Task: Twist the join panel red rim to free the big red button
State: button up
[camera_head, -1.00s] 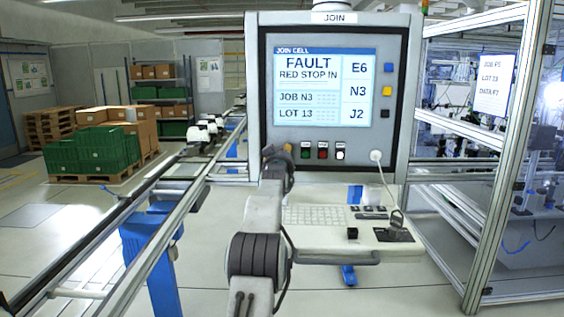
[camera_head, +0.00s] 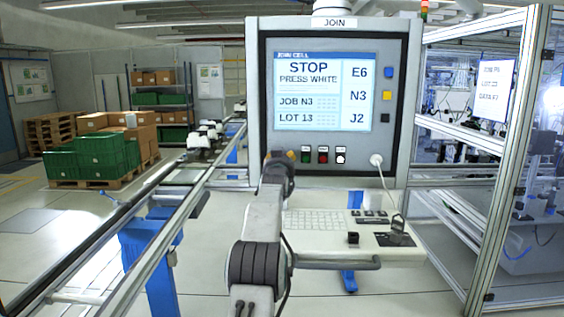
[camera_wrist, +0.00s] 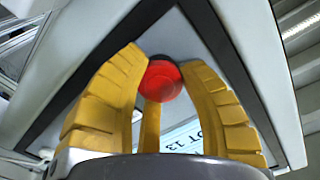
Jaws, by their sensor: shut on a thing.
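The join panel (camera_head: 400,100) stands upright in the middle of the head view. Its screen (camera_head: 322,92) reads STOP, PRESS WHITE, with JOB N3 and LOT 13 below. In the wrist view, the big red button (camera_wrist: 160,84) sits between the yellow fingers of my gripper (camera_wrist: 163,64). The fingers are shut on its red rim. In the head view my arm hides the red button and most of my gripper at the panel's lower left.
Small green, red and white (camera_head: 340,157) buttons sit in a row beneath the screen. A keyboard shelf (camera_head: 375,246) juts out below the panel. A conveyor rail (camera_head: 165,225) runs along the left. A framed machine cell (camera_head: 500,170) stands at the right.

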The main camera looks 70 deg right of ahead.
jog(key=shift+a+r, duration=0.1)
jog(key=shift+r, duration=0.45)
jog(key=o, duration=1.2)
jog(key=shift+f, duration=0.15)
jog(key=shift+c, duration=0.2)
jog(key=shift+o, duration=0.2)
jog(key=shift+f, duration=0.15)
jog(key=v, duration=1.2)
